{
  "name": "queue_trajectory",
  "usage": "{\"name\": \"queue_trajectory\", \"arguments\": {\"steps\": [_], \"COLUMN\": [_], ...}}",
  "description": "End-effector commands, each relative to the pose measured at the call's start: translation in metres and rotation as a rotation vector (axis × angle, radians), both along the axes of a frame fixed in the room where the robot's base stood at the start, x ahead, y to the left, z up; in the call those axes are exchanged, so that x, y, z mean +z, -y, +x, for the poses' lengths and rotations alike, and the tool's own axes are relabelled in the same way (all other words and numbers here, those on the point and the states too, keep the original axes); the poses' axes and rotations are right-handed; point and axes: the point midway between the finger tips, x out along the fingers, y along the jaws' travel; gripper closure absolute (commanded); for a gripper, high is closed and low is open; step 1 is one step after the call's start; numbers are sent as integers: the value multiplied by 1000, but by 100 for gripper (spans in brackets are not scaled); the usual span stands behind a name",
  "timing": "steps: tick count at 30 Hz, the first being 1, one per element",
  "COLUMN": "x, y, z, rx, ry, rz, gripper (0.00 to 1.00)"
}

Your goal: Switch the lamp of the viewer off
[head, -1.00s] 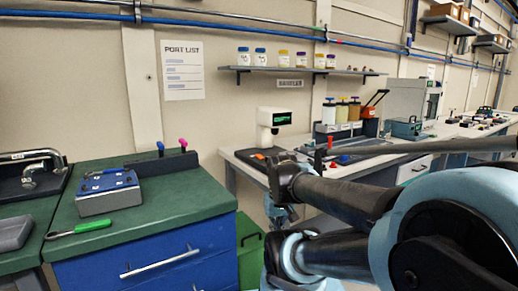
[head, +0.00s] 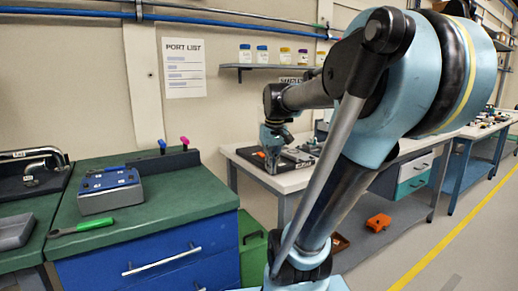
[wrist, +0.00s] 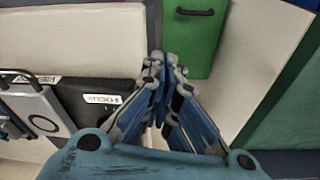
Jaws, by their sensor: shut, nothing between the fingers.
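The viewer shows in part at the left edge of the wrist view: a light grey body (wrist: 38,112) with a dark round ring, and beside it a dark panel with a label reading FOCUS (wrist: 100,99). Another label there is partly readable. I cannot make out the lamp switch. In the head view my arm covers the place where the white unit with the green screen stood. My gripper (wrist: 160,72) is shut and empty, its fingertips together to the right of the viewer's labelled panel. In the head view my gripper (head: 274,152) is over the left end of the white bench, partly unclear.
The white bench (head: 300,178) stands behind my arm. A green-topped blue cabinet (head: 185,205) at left carries a blue-grey box (head: 110,195) and a green-handled tool (head: 88,226). A green bin (head: 252,250) stands between them. An orange object (head: 378,222) lies on the lower shelf.

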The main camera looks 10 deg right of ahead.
Motion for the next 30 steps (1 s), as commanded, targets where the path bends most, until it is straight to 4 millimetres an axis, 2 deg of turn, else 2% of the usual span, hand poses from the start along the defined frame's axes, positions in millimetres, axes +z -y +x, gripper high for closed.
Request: {"name": "queue_trajectory", "arguments": {"steps": [1,3,9,15,18,24,30], "x": [15,33,79,114,125,137,130], "y": [0,1,2,4,5,6,6], "z": [18,40,106,170,195,223,230], "rx": [13,34,96,154,177,206,211], "ry": [-2,-5,-14,-23,-26,-29,-29], "rz": [-1,-1,0,0,0,1,1], "gripper": [100,100,100,100,100,100,100]}}
